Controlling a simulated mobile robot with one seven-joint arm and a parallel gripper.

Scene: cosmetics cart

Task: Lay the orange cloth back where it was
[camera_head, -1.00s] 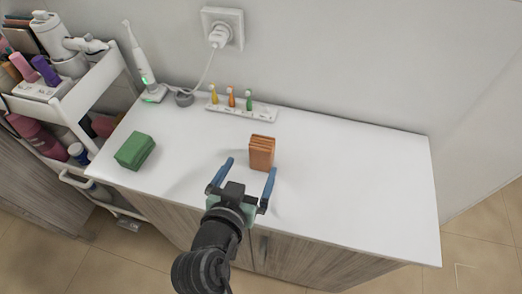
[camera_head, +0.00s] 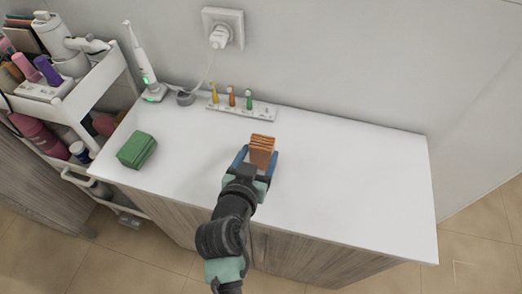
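The orange cloth (camera_head: 262,146) is a folded block at the middle of the white countertop. My gripper (camera_head: 257,160) reaches in from the front, with one blue finger at the cloth's left side and the other at its right side. The near part of the cloth is hidden behind my gripper. I cannot tell whether the fingers press on the cloth or stand just clear of it, or whether the cloth rests on the counter. A folded green cloth (camera_head: 137,150) lies on the counter's left part.
A white rack (camera_head: 262,110) with several small coloured brushes stands along the wall. An electric toothbrush (camera_head: 141,65) on its charger is at the back left. A loaded white cart (camera_head: 85,85) stands left of the counter. The counter's right part (camera_head: 360,180) is clear.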

